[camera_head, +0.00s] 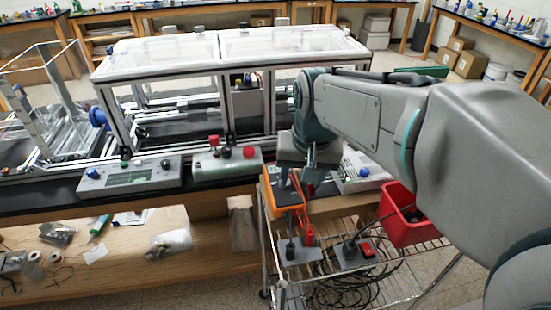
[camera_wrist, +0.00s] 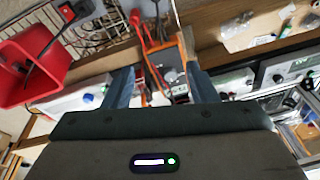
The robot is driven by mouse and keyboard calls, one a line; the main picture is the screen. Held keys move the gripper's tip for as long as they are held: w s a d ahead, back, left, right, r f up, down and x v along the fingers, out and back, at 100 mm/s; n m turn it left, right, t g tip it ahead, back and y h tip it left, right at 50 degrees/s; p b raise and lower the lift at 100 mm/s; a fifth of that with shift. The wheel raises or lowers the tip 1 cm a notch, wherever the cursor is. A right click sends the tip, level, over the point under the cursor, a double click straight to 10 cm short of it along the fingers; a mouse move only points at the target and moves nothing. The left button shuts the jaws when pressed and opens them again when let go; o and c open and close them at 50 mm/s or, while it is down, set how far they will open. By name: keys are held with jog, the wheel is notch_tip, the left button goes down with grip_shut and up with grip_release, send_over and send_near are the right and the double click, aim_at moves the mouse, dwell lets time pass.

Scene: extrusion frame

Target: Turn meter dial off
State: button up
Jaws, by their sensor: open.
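The meter (camera_head: 289,209) is an orange-edged handheld unit with a dark face, at the table edge in the head view. In the wrist view the meter (camera_wrist: 158,54) lies between and beyond my fingers, with a grey, shiny face. A small round light shape on that face may be the dial (camera_wrist: 170,76), but its setting is too small to read. My gripper (camera_head: 309,179) is open, with its fingers over the upper end of the meter, partly hiding it. In the wrist view my gripper (camera_wrist: 160,70) has nothing held between its spread fingers. I cannot tell whether it touches the meter.
Red plugs (camera_head: 307,236) and leads sit just below the meter. A wire rack cart (camera_head: 390,275) with cables and a red bin (camera_head: 400,214) stand close by. A control box with a red button (camera_head: 249,153) and the extrusion frame (camera_head: 228,85) stand behind.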

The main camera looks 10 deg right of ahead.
jog(key=w+f+m+g, duration=0.2)
jog(key=w+m, duration=0.3)
jog(key=w, duration=1)
jog(key=f, duration=0.4)
jog(key=f+p, duration=0.1)
jog(key=f, duration=0.8)
jog(key=shift+d+p, duration=0.3)
jog(key=shift+p, duration=0.05)
jog(key=c, duration=1)
